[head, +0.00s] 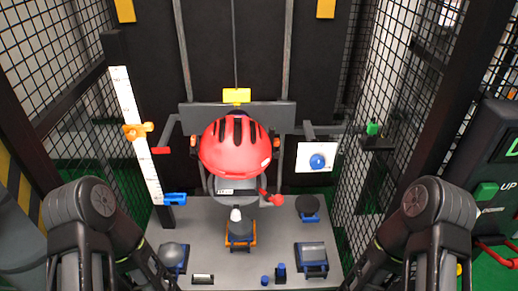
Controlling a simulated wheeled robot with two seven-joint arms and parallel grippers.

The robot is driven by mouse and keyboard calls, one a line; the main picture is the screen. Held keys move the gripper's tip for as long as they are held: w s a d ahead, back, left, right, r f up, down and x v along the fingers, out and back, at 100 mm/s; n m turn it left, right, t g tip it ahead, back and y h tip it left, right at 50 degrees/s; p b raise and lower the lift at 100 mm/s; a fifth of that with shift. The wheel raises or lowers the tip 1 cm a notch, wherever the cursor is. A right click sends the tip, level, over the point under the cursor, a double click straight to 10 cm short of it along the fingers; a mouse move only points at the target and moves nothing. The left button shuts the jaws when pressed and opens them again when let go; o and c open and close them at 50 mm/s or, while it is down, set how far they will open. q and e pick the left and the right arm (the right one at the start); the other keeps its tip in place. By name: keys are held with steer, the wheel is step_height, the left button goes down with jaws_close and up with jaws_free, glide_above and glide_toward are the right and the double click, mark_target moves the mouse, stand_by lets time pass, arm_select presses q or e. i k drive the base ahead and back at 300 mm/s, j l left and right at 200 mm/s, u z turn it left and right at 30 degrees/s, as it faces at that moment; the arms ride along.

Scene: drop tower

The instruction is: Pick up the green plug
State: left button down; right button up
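A small green plug (373,129) sits on a black bracket (377,143) at the right side of the tower, just in front of the mesh wall. My two arms come in from the lower left and lower right and bend back down out of the picture. Neither gripper shows in the head view, and both are away from the plug.
A red helmet (235,146) hangs mid-tower above a grey base plate (203,225) carrying several small fixtures. A white scale (136,135) with an orange slider (138,131) stands left. A white plate with a blue knob (317,161) is left of the plug. A control panel (498,185) stands far right.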

mark_target(371, 130)
steer(key=z, duration=2.4)
steer(key=k+l, duration=0.2)
steer(key=l, duration=0.15)
steer(key=k+l, duration=0.2)
steer(key=l, duration=0.1)
